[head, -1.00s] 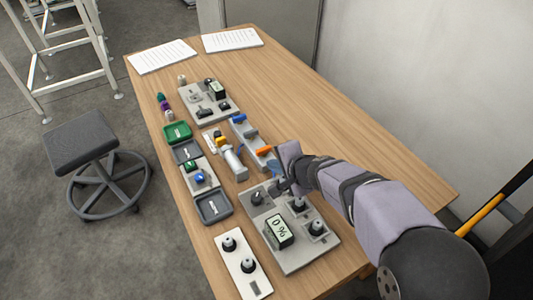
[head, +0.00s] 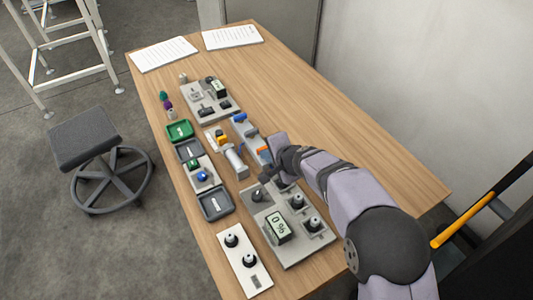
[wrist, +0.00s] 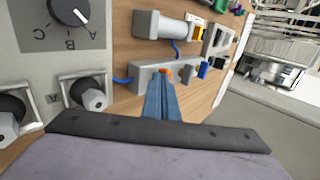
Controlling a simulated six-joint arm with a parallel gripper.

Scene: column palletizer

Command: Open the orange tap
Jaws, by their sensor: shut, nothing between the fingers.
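The orange tap (head: 263,150) sits at the near end of a grey valve block (head: 246,139). In the head view my gripper is just to its right and covers part of it. In the wrist view the orange tap (wrist: 164,70) shows just beyond the tips of my gripper (wrist: 163,80). The blue fingers are closed together with nothing between them. They hide part of the tap, and I cannot tell whether they touch it. A blue tap (wrist: 203,70) is farther along the same block.
A grey panel with dark knobs and a 0 % display (head: 279,226) lies nearest. A grey cylinder (head: 236,160), green tray (head: 179,131) and dark tray (head: 215,204) stand left of the block. The table's right side (head: 350,130) is clear.

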